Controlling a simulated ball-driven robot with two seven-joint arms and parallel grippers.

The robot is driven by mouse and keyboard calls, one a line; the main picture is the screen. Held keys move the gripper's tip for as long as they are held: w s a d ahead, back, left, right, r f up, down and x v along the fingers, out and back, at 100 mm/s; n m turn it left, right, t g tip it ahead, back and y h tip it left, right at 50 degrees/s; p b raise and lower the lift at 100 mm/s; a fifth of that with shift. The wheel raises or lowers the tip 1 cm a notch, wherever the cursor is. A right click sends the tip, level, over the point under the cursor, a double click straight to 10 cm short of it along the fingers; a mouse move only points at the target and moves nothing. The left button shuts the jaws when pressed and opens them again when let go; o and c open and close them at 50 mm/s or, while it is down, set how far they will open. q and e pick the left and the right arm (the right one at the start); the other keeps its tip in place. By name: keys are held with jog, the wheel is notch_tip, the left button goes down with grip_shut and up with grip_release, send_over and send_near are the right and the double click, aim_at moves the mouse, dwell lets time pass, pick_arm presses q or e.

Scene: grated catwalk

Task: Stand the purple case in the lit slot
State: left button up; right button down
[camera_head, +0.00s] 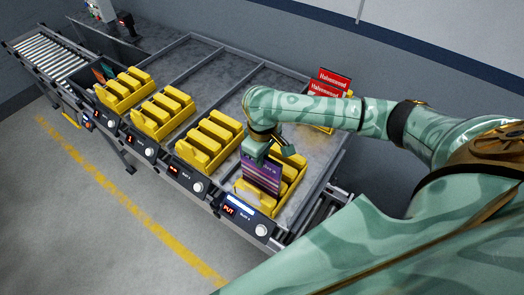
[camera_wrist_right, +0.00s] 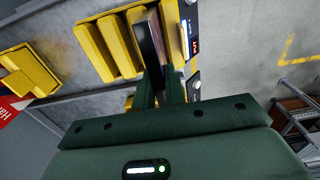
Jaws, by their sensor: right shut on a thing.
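The purple case (camera_head: 262,173) is upright at the nearest yellow slotted rack (camera_head: 286,176). My right gripper (camera_head: 267,146) is shut on its upper part. In the right wrist view the case (camera_wrist_right: 151,42) shows edge-on as a dark slab beyond the gripper's fingers (camera_wrist_right: 160,88), beside yellow dividers (camera_wrist_right: 118,45). Its lower end is among the dividers; I cannot tell whether it touches the slot floor. The display (camera_head: 240,211) in front of this rack is lit, with a blue-white bar and red "PUT" text. My left gripper is not in view.
More yellow racks (camera_head: 209,142) stand in a row to the left, each with a small display. Red "Halvorswood" boxes (camera_head: 331,84) stand in a yellow holder at the back right. A roller conveyor (camera_head: 47,57) lies far left. The grey deck behind the racks is mostly clear.

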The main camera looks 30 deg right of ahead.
jog(key=shift+f+b, duration=0.65)
jog(key=shift+f, duration=1.7)
jog(key=c, duration=1)
grip_release()
jog(key=shift+o, duration=0.2)
notch_tip(320, 180, up, 6)
jog(key=p, duration=0.6)
jog(key=shift+f+p, duration=0.15)
jog(key=shift+p, duration=0.25)
jog(key=shift+r, duration=1.15)
